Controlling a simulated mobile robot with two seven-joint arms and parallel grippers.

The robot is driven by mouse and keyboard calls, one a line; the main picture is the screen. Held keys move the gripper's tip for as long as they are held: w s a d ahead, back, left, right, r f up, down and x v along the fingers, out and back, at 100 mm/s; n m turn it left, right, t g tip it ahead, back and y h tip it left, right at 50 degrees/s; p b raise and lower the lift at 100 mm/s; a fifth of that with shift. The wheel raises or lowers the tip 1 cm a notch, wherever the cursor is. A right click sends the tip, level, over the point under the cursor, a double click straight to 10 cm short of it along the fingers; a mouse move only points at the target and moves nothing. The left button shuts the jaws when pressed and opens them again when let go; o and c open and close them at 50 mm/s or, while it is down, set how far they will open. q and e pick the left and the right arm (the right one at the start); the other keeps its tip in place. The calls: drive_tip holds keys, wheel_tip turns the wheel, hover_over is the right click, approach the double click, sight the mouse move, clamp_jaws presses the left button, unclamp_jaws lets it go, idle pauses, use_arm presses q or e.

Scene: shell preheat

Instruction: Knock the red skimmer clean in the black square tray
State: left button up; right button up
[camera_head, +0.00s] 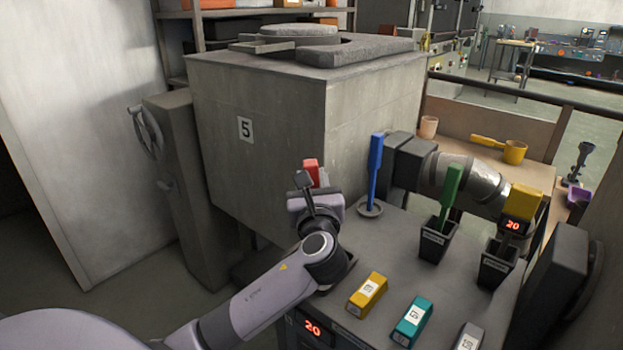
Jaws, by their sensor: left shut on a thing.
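The red skimmer (311,166) shows only as a short red piece just above and behind my left gripper (308,190). My left gripper is shut on it near the front face of the grey furnace box. The skimmer's lower end is hidden by the gripper and arm. A dark flat edge, which looks like the black square tray (252,267), shows low behind my left arm at the bench's left end. Most of it is covered by the arm, so I cannot tell what lies in it. My right gripper is not in view.
A blue tool (375,160) stands in a round dish (370,210). Green (451,190) and yellow (523,202) tools stand in black holders. Yellow (367,291), teal (412,320) and grey (468,338) labelled blocks line the front. The furnace (260,140) rises behind.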

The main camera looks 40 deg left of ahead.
sight(313, 171)
use_arm(q)
wheel_tip(313, 171, up, 4)
drive_tip(key=p, duration=0.3)
drive_tip(key=shift+f, duration=0.15)
drive_tip(key=shift+r, duration=0.9)
